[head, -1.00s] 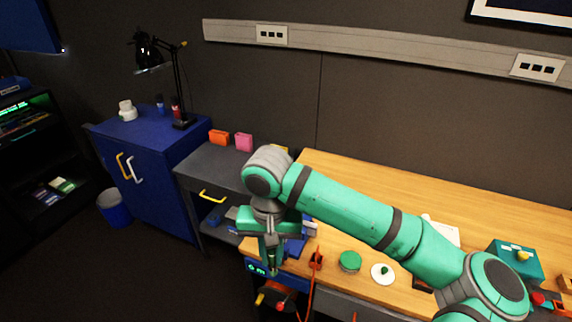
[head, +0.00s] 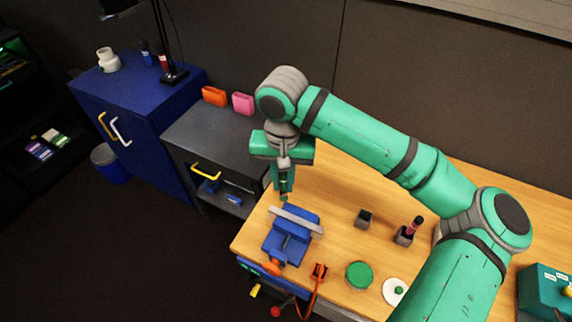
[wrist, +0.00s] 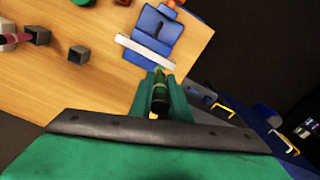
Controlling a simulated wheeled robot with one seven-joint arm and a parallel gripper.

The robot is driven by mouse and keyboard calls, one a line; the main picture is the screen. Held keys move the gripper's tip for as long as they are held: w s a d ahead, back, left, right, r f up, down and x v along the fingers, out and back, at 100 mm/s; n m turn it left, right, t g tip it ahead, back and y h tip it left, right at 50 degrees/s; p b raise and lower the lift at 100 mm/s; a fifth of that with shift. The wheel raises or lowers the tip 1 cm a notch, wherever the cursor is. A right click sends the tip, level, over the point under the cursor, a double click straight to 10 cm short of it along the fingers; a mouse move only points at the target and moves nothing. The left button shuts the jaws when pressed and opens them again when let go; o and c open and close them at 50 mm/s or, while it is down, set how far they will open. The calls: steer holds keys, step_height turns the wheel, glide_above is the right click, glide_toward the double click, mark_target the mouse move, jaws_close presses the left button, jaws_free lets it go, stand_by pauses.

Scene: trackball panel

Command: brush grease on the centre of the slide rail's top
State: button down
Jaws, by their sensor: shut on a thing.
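The slide rail (head: 297,221) is a pale grey bar lying across the blue vise (head: 282,244) near the table's left edge. It also shows as a white bar in the wrist view (wrist: 140,48). My gripper (head: 284,186) is above and behind the vise, close to the rail's left end in the head view. It is shut on a slim dark brush (wrist: 160,95) with a green band, pointing toward the rail. The brush tip is near one end of the rail, not its centre. I cannot tell whether it touches. Any grease is too small to see.
A round green tin (head: 359,275) and a white disc with a green knob (head: 396,291) stand right of the vise. Two small dark holders (head: 364,218) are farther back, one with a red-topped item (head: 414,225).

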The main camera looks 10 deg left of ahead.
mark_target(283, 200)
steer(key=shift+w+f, duration=0.1)
steer(key=shift+w, duration=0.05)
steer(key=shift+w+f, duration=0.1)
steer(key=shift+f, duration=1.55)
steer(key=shift+a+f, duration=0.15)
steer(key=shift+f, duration=0.55)
steer(key=shift+s+d+f, duration=0.1)
steer(key=shift+f, duration=0.5)
steer(key=shift+s+d+f, duration=0.1)
steer(key=shift+f, duration=0.5)
steer(key=shift+d+f, duration=0.2)
steer(key=shift+f, duration=0.1)
steer(key=shift+d, duration=0.3)
steer(key=shift+s+d, duration=0.35)
steer(key=shift+d, duration=0.6)
steer(key=shift+s+d, duration=0.35)
steer(key=shift+d, duration=0.6)
steer(key=shift+s+d, duration=0.35)
steer(key=shift+d, duration=0.6)
steer(key=shift+s+d, duration=0.1)
steer(key=shift+d, duration=0.25)
steer(key=shift+a, duration=0.2)
steer(key=shift+w+a, duration=0.4)
steer(key=shift+a, duration=0.8)
steer(key=shift+w+a, duration=0.35)
steer(key=shift+a, duration=0.85)
steer(key=shift+w+a, duration=0.4)
steer(key=shift+a, duration=0.8)
steer(key=shift+w+r, duration=0.15)
steer(key=shift+r, duration=3.85)
